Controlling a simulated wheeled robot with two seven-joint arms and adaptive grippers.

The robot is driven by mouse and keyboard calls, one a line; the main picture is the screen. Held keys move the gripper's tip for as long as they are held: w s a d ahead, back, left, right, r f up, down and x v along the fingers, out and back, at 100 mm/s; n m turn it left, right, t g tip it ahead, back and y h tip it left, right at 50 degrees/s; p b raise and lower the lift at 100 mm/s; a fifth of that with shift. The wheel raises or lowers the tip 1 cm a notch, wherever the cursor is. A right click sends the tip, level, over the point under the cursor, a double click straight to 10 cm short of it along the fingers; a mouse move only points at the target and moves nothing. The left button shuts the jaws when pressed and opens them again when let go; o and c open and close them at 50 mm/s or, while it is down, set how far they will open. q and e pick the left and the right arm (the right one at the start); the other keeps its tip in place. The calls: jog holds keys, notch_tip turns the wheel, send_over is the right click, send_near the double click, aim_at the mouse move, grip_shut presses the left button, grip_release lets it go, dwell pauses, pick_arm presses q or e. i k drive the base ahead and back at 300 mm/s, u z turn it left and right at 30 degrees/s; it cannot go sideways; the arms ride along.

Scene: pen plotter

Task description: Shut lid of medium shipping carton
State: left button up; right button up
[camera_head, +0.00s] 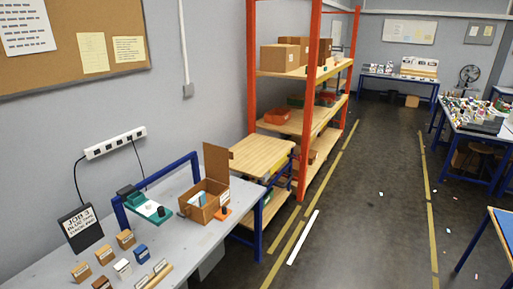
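An open brown carton (196,213) stands on the grey workbench near its right end. Its lid (216,166) stands upright at the back right side, and I take this to be the medium shipping carton. Light blue and white items show inside the carton; their exact shape is too small to tell. Neither of my grippers shows in the head view.
An orange shelf rack (313,100) with cartons stands behind.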

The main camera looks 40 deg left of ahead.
aim_at(216, 158)
jog(key=u, duration=0.25)
jog(key=i, duration=1.4)
jog(key=u, duration=1.65)
jog(key=i, duration=0.95)
jog(key=u, duration=0.9)
